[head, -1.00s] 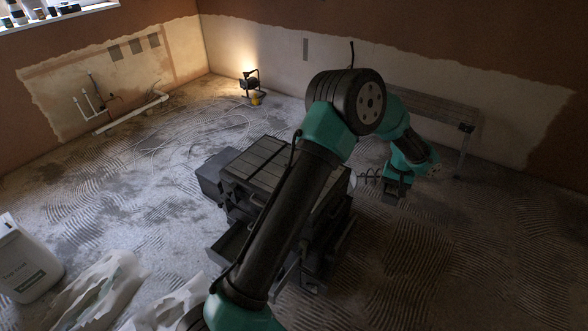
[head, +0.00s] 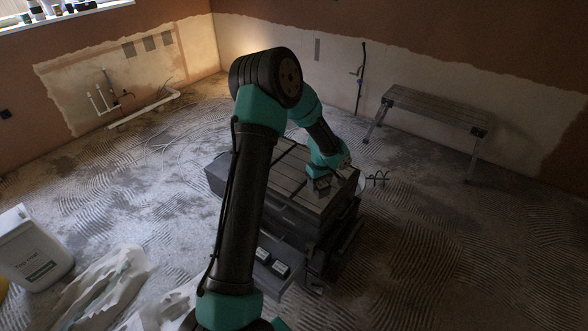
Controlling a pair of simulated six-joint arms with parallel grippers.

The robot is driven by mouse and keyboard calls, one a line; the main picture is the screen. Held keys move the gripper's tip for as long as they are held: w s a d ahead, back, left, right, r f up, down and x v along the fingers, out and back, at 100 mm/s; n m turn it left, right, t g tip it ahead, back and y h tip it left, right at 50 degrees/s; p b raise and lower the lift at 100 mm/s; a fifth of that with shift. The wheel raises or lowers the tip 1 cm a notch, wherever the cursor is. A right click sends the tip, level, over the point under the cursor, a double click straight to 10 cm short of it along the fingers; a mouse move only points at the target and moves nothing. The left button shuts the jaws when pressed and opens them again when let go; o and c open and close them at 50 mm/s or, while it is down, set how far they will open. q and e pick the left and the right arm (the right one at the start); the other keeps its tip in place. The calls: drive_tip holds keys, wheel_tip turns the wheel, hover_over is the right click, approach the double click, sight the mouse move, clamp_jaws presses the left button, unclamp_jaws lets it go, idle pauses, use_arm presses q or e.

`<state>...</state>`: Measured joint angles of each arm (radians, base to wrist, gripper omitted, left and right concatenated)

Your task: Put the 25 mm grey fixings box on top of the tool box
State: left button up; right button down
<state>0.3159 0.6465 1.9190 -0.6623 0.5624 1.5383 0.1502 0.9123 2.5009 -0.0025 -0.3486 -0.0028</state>
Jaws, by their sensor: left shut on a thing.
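The tool box (head: 288,207) is a large dark chest with a ribbed flat lid, in the middle of the head view. My left arm passes in front of its left part. My left gripper (head: 322,181) is over the right part of the lid, pointing down. It is shut on a small dark grey thing, which looks like the grey fixings box (head: 322,184). Its size label cannot be read, and the fingers partly hide it. I cannot tell whether it touches the lid. My right gripper is not in view.
An open drawer (head: 289,280) at the tool box's front holds small dark boxes (head: 281,268). A trestle bench (head: 437,107) stands at the back right. A white tub (head: 32,249) and crumpled sheeting (head: 105,287) lie at left. The floor at right is clear.

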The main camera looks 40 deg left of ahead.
use_arm(q)
drive_tip(key=s+a+f+n, duration=0.1)
drive_tip(key=s+a+n, duration=0.4)
drive_tip(key=s+a, duration=0.2)
drive_tip(key=shift+s+a+f, duration=0.15)
drive_tip(key=shift+s+a, duration=0.25)
drive_tip(key=shift+s, duration=0.55)
hover_over(286, 175)
drive_tip(key=shift+s+d+f, duration=0.25)
drive_tip(key=shift+d+f, duration=0.05)
drive_tip(key=shift+f, duration=0.4)
drive_tip(key=shift+a, duration=0.1)
drive_tip(key=shift+w+a, duration=0.2)
drive_tip(key=shift+w, duration=0.05)
drive_tip(key=shift+f, duration=1.8)
drive_tip(key=shift+f, duration=0.1)
drive_tip(key=o, duration=1.1)
